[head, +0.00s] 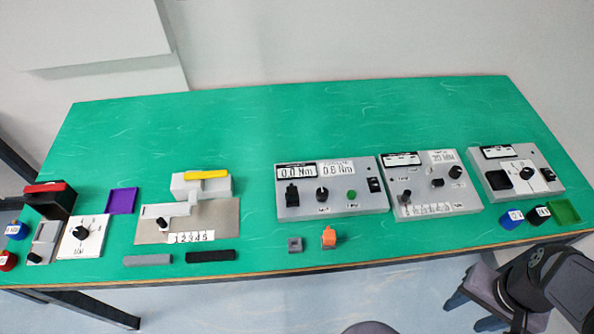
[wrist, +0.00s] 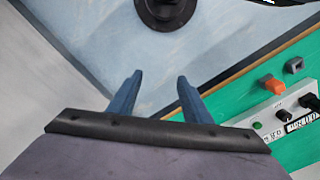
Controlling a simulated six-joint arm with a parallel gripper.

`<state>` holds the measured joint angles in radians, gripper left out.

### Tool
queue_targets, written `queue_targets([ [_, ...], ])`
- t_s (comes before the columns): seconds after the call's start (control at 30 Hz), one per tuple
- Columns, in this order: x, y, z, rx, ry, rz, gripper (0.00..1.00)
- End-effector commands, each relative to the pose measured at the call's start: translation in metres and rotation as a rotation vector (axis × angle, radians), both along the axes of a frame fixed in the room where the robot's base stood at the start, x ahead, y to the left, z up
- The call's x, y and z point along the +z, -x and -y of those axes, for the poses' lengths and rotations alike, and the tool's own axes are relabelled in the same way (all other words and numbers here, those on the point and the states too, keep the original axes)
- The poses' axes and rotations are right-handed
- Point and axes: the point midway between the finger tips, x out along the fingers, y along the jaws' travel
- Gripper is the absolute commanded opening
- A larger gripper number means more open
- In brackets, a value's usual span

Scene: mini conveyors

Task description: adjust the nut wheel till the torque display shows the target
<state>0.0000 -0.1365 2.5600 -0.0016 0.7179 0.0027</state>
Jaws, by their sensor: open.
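A grey torque panel (head: 300,210) sits right of the table's middle. Its left display (head: 296,170) reads 0.0 Nm, and a plate (head: 337,168) beside it appears to read 0.8 Nm. Below are a black block-like part (head: 292,195), a round black knob (head: 322,194) and a green button (head: 351,194). I cannot tell which part is the nut wheel. My gripper (head: 474,310) is open and empty, low at the right, off the table's front edge. In the wrist view my gripper (wrist: 157,85) points at the floor, with the panel (wrist: 284,113) partly visible at right.
An orange part (head: 328,237) and a grey block (head: 295,244) lie in front of the torque panel. Two more grey panels (head: 432,200) (head: 497,190) stand to its right. Blue and black cylinders and a green tray (head: 565,212) are near my arm. The table's back is clear.

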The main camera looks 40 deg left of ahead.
Motion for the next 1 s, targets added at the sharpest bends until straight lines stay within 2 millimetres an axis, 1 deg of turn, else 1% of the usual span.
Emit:
queue_targets([
  [0.07, 0.0, -0.001, 0.0, 0.005, 0.0, 0.0, 0.45],
  [0.17, 0.001, -0.007, -0.004, 0.048, 0.0, 0.0, 0.45],
  [0.27, 0.003, -0.021, -0.013, 0.161, 0.0, -0.001, 0.45],
  [0.37, 0.006, -0.045, -0.031, 0.358, 0.0, -0.001, 0.45],
  [0.47, 0.009, -0.076, -0.061, 0.631, 0.0, -0.002, 0.45],
  [0.5, 0.01, -0.088, -0.076, 0.754, 0.0, -0.002, 0.45],
  [0.57, 0.01, -0.105, -0.101, 0.95, -0.001, -0.003, 0.45],
  [0.6, 0.009, -0.116, -0.12, 1.083, -0.001, -0.003, 0.45],
  [0.67, 0.008, -0.129, -0.149, 1.281, -0.001, -0.004, 0.45],
  [0.7, 0.006, -0.136, -0.169, 1.414, -0.001, -0.006, 0.45],
  [0.73, 0.005, -0.14, -0.185, 1.513, -0.002, -0.006, 0.45],
  [0.77, 0.003, -0.143, -0.201, 1.612, -0.002, -0.006, 0.45],
  [0.8, 0.001, -0.147, -0.223, 1.744, -0.002, -0.005, 0.45],
  [0.87, -0.004, -0.149, -0.256, 1.942, -0.002, -0.005, 0.45],
  [0.9, -0.007, -0.149, -0.277, 2.068, -0.002, -0.006, 0.45],
  [0.97, -0.013, -0.146, -0.308, 2.251, -0.003, -0.007, 0.45],
  [1.0, -0.016, -0.143, -0.327, 2.363, -0.003, -0.007, 0.45],
])
